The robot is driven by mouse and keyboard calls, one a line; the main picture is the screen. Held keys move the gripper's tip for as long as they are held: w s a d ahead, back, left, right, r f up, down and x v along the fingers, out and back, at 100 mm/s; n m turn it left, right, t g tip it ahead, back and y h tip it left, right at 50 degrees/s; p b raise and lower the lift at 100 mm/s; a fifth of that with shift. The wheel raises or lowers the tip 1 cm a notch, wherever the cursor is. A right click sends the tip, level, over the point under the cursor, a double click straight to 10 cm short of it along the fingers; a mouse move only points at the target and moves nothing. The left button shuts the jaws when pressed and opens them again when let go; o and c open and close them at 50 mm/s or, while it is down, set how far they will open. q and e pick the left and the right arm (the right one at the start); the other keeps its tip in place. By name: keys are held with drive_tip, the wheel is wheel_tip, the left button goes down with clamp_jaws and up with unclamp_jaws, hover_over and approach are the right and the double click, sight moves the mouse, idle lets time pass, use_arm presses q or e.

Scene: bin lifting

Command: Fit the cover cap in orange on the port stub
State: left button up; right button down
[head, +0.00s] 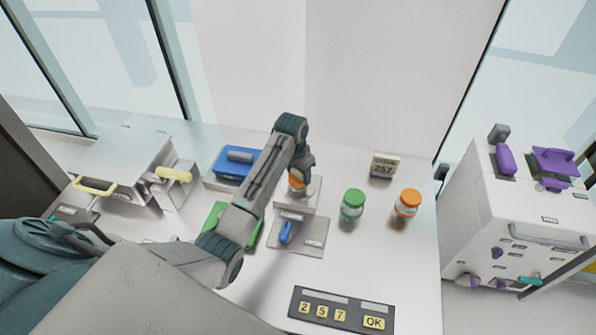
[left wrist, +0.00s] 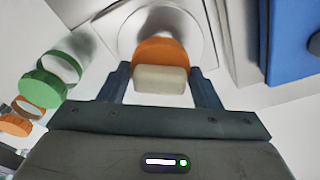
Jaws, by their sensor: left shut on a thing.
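The orange cover cap (left wrist: 160,52) is in my left gripper (left wrist: 161,78), with its pale block-shaped grip (left wrist: 160,80) between the two fingers. In the head view the left gripper (head: 299,178) is over a white stand (head: 296,197), with a bit of orange showing under it. In the left wrist view the cap lies in front of a round white plate (left wrist: 206,45) with a dark shadowed patch behind the cap. The port stub is hidden behind the cap and gripper. I cannot tell whether the cap touches it. My right gripper is out of view.
A green-lidded jar (head: 352,205) and an orange-lidded jar (head: 407,203) stand right of the stand. A blue tray (head: 233,163) is to its left. A grey plate (head: 312,240) with a blue handle and a keypad panel (head: 341,311) lie in front.

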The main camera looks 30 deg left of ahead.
use_arm(q)
drive_tip(key=shift+f, duration=0.15)
idle(0.7)
drive_tip(key=o, duration=1.4)
drive_tip(key=shift+o, duration=0.2)
drive_tip(key=shift+r, duration=3.2)
